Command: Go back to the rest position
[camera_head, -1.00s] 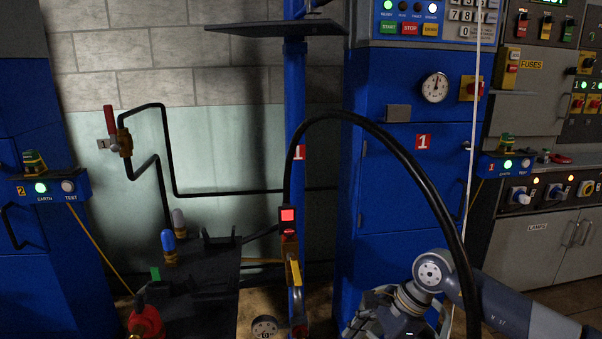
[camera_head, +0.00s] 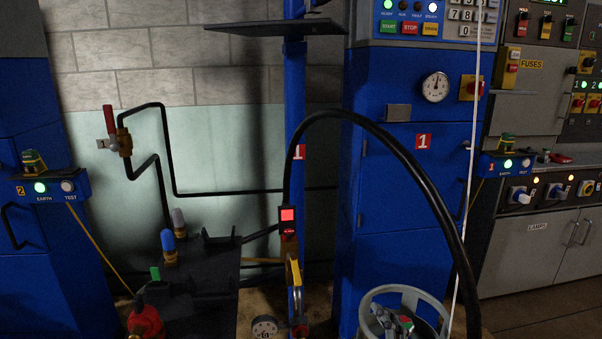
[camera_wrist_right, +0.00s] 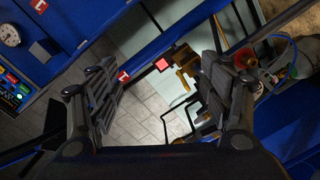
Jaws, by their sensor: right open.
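My right gripper (camera_wrist_right: 162,88) shows in the right wrist view with its two fingers spread wide apart. Nothing is between them, and both finger pads are clear of any object. Behind the fingers are the tiled wall, blue cabinet panels and pipework. My right arm does not show in the head view now. My left gripper and left arm are in neither view.
In the head view a blue cabinet (camera_head: 403,190) with a gauge (camera_head: 435,87) stands right of a blue post (camera_head: 296,110). A dark bench (camera_head: 215,262) with valves stands lower left.

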